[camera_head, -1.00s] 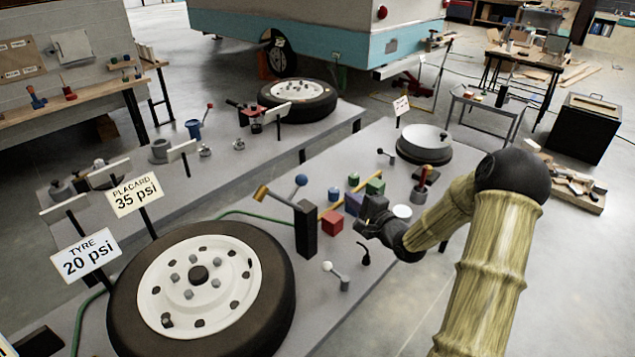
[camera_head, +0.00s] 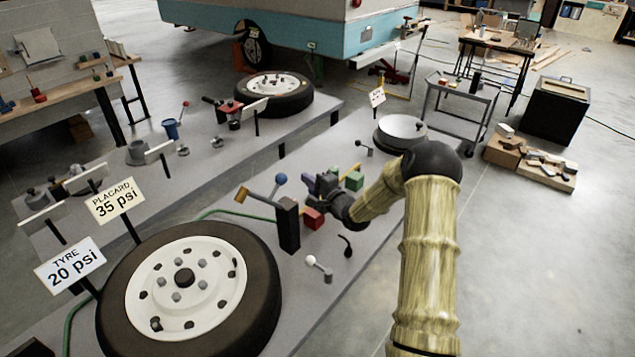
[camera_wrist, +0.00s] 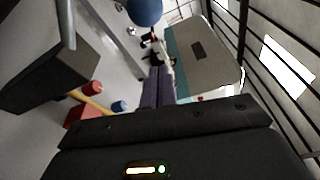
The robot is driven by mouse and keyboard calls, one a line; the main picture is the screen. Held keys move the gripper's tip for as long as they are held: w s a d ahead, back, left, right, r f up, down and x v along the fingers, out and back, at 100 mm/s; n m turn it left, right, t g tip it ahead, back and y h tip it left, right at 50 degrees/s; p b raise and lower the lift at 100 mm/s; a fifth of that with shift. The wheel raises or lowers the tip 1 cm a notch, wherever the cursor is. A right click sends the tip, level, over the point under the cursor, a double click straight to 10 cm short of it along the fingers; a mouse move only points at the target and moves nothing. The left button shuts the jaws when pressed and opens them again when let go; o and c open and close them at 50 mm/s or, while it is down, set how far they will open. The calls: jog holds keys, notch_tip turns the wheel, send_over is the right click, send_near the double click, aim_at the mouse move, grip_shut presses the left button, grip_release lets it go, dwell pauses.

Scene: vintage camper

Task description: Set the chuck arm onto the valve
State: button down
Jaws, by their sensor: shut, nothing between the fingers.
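A dark upright post (camera_head: 289,226) stands just right of the large tyre (camera_head: 262,285). An arm with a yellow end (camera_head: 243,193) reaches left from its top, and a blue ball knob (camera_head: 280,179) rises beside it; this looks like the chuck arm. The valve is probably the small dark stub (camera_head: 156,323) on the near part of the white wheel, but I cannot be sure. My gripper (camera_head: 312,184) is shut and empty, above the blocks and right of the blue knob. In the wrist view, the closed fingers (camera_wrist: 158,86) are below the blue knob (camera_wrist: 145,11), apart from it; the post (camera_wrist: 50,72) is left.
A white-knobbed lever (camera_head: 318,267) and a small black hook (camera_head: 346,245) stand in front.

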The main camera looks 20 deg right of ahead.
jog(key=a, duration=0.1)
jog(key=a+p, duration=0.1)
jog(key=a, duration=0.1)
jog(key=shift+s+a+r, duration=0.3)
jog(key=shift+s+r, duration=0.05)
jog(key=shift+f, duration=0.1)
